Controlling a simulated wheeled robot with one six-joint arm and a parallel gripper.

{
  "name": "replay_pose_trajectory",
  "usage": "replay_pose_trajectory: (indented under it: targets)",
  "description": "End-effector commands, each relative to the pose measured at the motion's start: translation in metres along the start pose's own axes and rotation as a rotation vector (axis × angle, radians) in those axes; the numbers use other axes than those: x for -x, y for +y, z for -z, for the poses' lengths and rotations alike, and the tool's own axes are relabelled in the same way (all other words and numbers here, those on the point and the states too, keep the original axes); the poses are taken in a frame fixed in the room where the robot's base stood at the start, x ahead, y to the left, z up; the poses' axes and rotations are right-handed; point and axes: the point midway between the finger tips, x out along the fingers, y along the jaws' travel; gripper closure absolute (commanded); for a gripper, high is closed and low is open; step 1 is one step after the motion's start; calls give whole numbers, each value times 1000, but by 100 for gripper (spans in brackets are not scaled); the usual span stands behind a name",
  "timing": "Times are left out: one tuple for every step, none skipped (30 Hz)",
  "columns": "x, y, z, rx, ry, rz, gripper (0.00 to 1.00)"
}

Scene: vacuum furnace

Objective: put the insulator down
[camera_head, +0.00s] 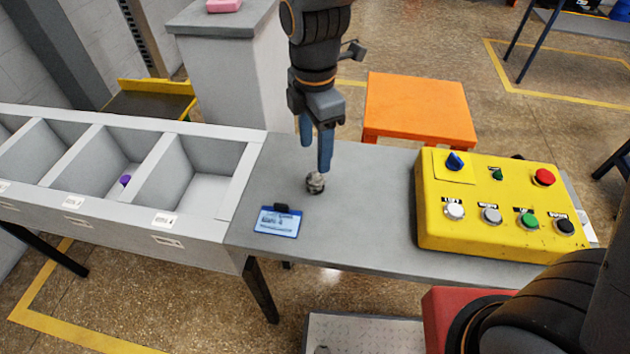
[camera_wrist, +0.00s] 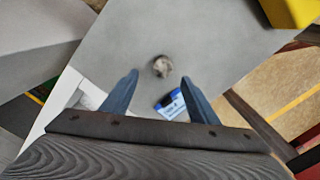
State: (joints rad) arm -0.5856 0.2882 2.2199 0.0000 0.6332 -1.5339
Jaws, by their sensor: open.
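The insulator (camera_head: 315,183) is a small, grey-brown rounded piece on the grey table (camera_head: 375,215). It also shows in the wrist view (camera_wrist: 162,66), ahead of and between the two blue fingertips. My gripper (camera_head: 317,150) points down above the table, close over the insulator. In the wrist view my gripper (camera_wrist: 160,78) is open, its fingers well apart with nothing held between them. In the head view the fingers are seen nearly edge on, and I cannot tell their exact height above the insulator.
A blue-edged card with a black clip (camera_head: 278,220) lies left of the insulator. A yellow button box (camera_head: 500,205) stands on the right. Grey bins (camera_head: 205,190) adjoin the table on the left, one holding a purple object (camera_head: 125,180). An orange stool (camera_head: 418,105) stands behind.

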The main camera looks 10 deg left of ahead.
Motion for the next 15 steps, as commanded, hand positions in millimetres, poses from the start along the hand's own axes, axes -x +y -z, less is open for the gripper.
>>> replay_pose_trajectory:
  targets:
    - [-2, 1, 3, 21, 0, 2, 46]
    - [-4, 1, 3, 28, 0, 2, 46]
    - [-7, 1, 4, 32, 0, 3, 46]
    - [-10, 0, 4, 33, 0, 5, 46]
    - [-14, 0, 3, 32, 0, 5, 46]
    - [-18, 0, 3, 31, 0, 4, 46]
    - [-20, 0, 3, 31, 0, 4, 46]
    - [-23, 0, 3, 30, 0, 4, 46]
    - [-26, 0, 3, 30, 0, 3, 46]
    - [-28, -1, 3, 30, 0, 3, 46]
    - [-30, -1, 3, 29, 0, 3, 46]
    - [-33, -2, 3, 29, 0, 4, 46]
    - [-37, -3, 3, 29, 0, 4, 46]
    - [-40, -5, 3, 28, 0, 5, 46]
    - [-46, -6, 2, 28, 0, 5, 46]
